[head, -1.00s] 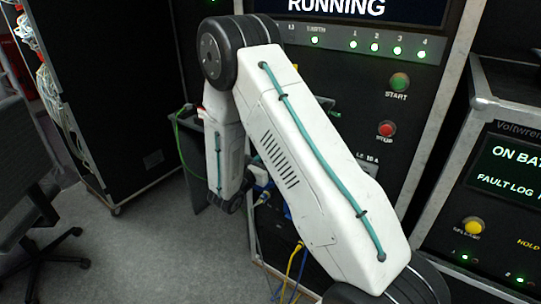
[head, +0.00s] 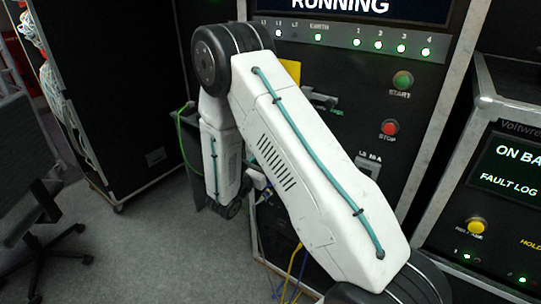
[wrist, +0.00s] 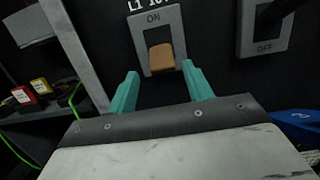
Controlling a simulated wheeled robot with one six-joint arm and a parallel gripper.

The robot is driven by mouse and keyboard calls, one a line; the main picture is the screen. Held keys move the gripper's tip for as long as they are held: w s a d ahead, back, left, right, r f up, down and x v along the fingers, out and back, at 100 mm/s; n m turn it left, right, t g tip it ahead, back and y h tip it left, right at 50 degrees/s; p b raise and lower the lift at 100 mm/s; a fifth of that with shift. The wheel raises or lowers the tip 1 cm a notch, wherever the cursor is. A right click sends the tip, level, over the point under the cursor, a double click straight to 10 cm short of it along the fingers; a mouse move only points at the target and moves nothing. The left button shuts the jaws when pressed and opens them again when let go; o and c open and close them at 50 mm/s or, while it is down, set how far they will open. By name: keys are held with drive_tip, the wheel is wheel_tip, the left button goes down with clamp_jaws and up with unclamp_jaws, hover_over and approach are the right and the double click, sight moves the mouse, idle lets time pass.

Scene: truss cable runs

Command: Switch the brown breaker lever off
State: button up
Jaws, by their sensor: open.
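The brown breaker lever (wrist: 161,58) sits in a grey frame marked ON at its top, in the wrist view. The lever block fills the lower part of the frame's slot. My gripper (wrist: 160,82) is open, its two teal fingers spread to either side below and in front of the lever. I see nothing between the fingers, and they look apart from the lever. In the head view my white arm hides the brown lever.
A second breaker frame (wrist: 263,30) marked OFF, with a dark lever, is just right. A left shelf holds small red and yellow items (wrist: 39,86); a blue connector (wrist: 297,122) is lower right. Green START (head: 402,81) and red STOP (head: 389,128) buttons are on the panel above.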

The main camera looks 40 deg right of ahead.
drive_tip(key=v, duration=0.5)
drive_tip(key=shift+s+a, duration=0.1)
drive_tip(key=shift+a, duration=0.3)
drive_tip(key=s+r+m+g+y, duration=0.3)
drive_tip(key=s+m+g, duration=0.3)
drive_tip(key=s, duration=0.3)
drive_tip(key=s+r+m+g+y, duration=0.3)
drive_tip(key=s+m+g+y, duration=0.1)
drive_tip(key=s+m+g, duration=0.4)
drive_tip(key=s+a+r+m+t+y, duration=0.4)
drive_tip(key=s+a+r+y, duration=0.1)
drive_tip(key=s+r+y, duration=0.1)
drive_tip(key=s+a+r+m+t+y, duration=0.4)
drive_tip(key=s+a+r+y, duration=0.1)
drive_tip(key=s+r, duration=0.4)
drive_tip(key=shift+s+r+t+y, duration=0.2)
drive_tip(key=shift+s+t+y, duration=0.1)
drive_tip(key=shift+s+y, duration=0.1)
